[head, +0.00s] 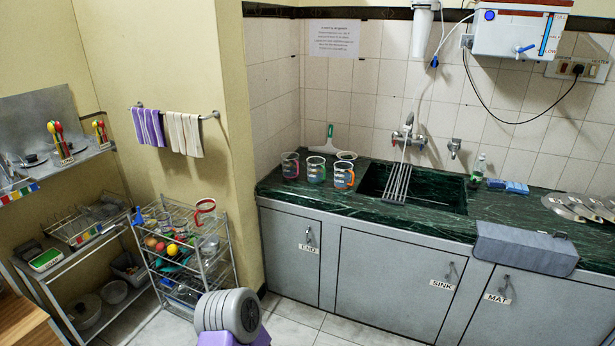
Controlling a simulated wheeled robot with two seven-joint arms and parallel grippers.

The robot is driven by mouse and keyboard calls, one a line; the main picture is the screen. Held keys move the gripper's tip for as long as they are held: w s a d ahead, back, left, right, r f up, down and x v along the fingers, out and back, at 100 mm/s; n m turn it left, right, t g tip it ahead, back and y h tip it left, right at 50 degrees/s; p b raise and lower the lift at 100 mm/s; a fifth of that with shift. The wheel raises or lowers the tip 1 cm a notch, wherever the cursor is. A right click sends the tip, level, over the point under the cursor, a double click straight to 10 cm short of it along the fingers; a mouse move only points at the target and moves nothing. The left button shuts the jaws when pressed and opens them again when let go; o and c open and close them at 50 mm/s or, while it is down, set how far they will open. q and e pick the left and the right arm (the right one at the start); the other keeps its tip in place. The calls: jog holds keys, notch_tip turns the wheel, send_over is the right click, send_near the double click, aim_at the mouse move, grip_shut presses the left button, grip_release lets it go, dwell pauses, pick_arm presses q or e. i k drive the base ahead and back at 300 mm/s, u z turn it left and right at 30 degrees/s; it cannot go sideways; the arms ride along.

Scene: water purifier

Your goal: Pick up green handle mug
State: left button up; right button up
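Three clear mugs stand in a group on the dark green counter, left of the sink. The middle mug (316,170) has a greenish tint and appears to be the green handle mug; its handle is too small to make out well. The left mug (290,166) has a reddish-pink handle. The right mug (343,177) has an orange handle. Neither of my grippers shows in the head view. A grey and purple rounded part at the bottom, likely my own arm, shows in front of the cabinets.
The sink (438,199) with a dark rack (397,182) lies right of the mugs. A squeegee (326,140) and a pale round dish (347,156) are behind them. A wire shelf (228,270) stands at the left. The counter's front edge before the mugs is clear.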

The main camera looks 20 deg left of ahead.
aim_at(316, 168)
jog(key=u, duration=0.7)
jog(key=i, duration=0.9)
jog(key=u, duration=0.35)
jog(key=i, duration=1.1)
jog(key=z, duration=0.65)
